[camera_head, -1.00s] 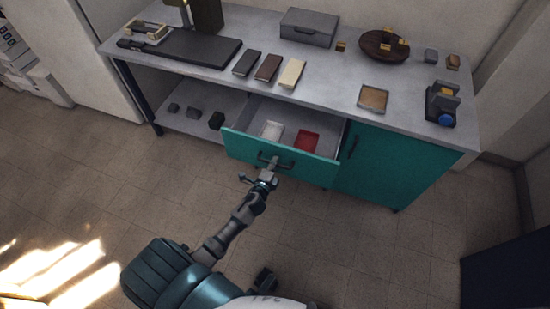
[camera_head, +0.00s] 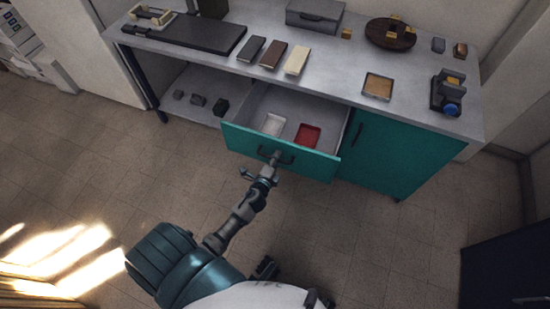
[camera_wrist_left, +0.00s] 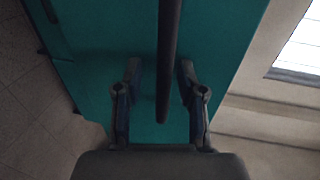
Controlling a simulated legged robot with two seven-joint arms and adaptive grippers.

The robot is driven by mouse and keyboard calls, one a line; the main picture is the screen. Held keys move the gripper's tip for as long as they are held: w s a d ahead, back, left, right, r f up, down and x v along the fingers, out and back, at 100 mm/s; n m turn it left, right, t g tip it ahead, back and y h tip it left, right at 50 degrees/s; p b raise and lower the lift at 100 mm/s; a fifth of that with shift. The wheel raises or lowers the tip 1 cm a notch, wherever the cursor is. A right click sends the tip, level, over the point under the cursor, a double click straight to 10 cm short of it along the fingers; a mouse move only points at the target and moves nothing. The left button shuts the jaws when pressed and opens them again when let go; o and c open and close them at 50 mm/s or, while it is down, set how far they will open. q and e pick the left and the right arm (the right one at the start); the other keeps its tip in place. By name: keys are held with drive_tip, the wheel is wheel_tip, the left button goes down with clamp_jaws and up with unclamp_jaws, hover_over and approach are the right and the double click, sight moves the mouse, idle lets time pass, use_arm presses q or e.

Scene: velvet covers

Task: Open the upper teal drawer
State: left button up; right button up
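The upper teal drawer (camera_head: 240,140) is pulled out from under the counter, its inside showing from above. A white tray (camera_head: 273,125) and a red tray (camera_head: 307,135) lie in it. Its dark bar handle (camera_head: 286,157) is on the front face; it also shows in the left wrist view (camera_wrist_left: 169,60). My left gripper (camera_head: 274,159) is at the handle. In the left wrist view my left gripper (camera_wrist_left: 160,85) has its fingers apart, one on each side of the bar, with a visible gap on the left side. I cannot make out my right gripper.
A teal door (camera_head: 390,155) is right of the drawer. The grey counter (camera_head: 330,80) holds a dark flat panel (camera_head: 200,35), several small blocks, a grey case (camera_head: 315,15) and a round brown tray (camera_head: 390,36). The floor before the cabinet is clear.

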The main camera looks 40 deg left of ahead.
use_arm(q)
drive_tip(key=shift+r, duration=0.1)
use_arm(e)
drive_tip(key=shift+d, duration=0.15)
use_arm(q)
drive_tip(key=v, duration=1.2)
drive_tip(key=shift+a, duration=0.1)
use_arm(e)
drive_tip(key=shift+a, duration=0.2)
use_arm(q)
drive_tip(key=shift+f, duration=0.25)
use_arm(e)
drive_tip(key=shift+r, duration=0.15)
